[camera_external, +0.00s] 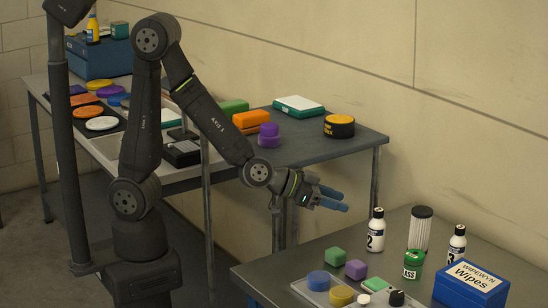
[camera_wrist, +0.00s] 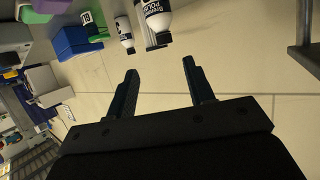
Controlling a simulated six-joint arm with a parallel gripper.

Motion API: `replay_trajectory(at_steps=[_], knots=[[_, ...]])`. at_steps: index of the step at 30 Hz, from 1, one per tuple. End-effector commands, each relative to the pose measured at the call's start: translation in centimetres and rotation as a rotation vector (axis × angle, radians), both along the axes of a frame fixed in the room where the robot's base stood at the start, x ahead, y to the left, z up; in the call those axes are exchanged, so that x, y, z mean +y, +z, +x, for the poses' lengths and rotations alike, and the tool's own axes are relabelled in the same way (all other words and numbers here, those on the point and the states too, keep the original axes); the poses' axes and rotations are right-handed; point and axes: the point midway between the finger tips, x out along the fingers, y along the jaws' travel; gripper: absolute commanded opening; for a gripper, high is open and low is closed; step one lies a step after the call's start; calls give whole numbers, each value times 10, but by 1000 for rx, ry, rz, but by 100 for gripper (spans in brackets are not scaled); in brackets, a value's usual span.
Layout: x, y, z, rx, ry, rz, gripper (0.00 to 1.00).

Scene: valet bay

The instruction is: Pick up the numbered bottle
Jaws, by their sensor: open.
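A clear ribbed cylinder (camera_external: 420,228), a green canister (camera_external: 413,265) and a blue-and-white wipes box (camera_external: 472,285) crowd the bottles. A tray (camera_external: 312,296) of coloured blocks lies in front. A rear bench (camera_external: 340,151) holds more items. Wall stands behind.

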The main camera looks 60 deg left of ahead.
Motion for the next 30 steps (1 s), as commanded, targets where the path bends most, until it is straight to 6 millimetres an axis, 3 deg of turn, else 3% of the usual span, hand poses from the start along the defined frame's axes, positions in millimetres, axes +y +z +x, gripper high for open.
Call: replay_trajectory(at_steps=[9,20,30], knots=[[-22,-20,41,1,2,0,48],[-34,-29,64,1,2,-1,48],[-49,-44,101,1,2,-1,48]])
